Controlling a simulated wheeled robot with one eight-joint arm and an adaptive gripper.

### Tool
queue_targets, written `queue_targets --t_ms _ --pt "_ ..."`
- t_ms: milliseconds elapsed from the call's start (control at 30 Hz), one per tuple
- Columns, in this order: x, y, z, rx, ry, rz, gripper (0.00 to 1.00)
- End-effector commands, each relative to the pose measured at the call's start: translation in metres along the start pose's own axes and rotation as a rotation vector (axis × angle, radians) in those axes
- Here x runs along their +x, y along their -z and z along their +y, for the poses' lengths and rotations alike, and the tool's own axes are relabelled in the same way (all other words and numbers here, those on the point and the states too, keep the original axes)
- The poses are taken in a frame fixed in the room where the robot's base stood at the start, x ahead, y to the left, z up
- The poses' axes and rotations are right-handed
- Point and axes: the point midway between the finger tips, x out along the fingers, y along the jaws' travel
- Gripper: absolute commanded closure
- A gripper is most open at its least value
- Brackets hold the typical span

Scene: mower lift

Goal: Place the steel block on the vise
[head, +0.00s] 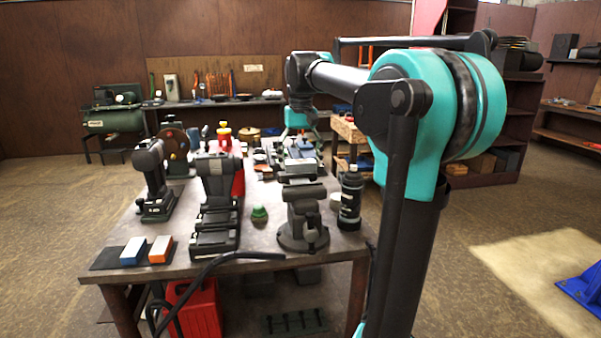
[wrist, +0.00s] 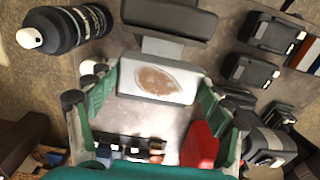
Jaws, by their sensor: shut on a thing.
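The steel block (wrist: 155,80) is a pale grey piece with a brown stain on its face. My gripper (wrist: 160,88) has its green fingers on either side of the block and is shut on it. In the head view, the block (head: 299,166) shows as a light slab just above the dark vise (head: 304,212), at the front right of the workbench. The vise jaws also show right beside the block in the wrist view (wrist: 168,20). I cannot tell whether the block touches the jaws. In the head view, my gripper (head: 299,150) is small and partly lost among tools behind.
A black bottle (head: 349,203) stands close right of the vise. A green knob-like item (head: 259,214) and a dark machine (head: 216,205) are to its left. Blue and orange sharpening blocks (head: 147,250) lie at the workbench's (head: 285,262) front left. The back is crowded.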

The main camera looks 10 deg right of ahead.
Motion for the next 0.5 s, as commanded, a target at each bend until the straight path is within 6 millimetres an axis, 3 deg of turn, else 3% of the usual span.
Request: queue_targets --t_ms 300,500 --pt "0.035 0.000 0.000 0.000 0.000 0.000 0.67" --pt "0.036 0.000 0.000 0.000 0.000 0.000 0.67"
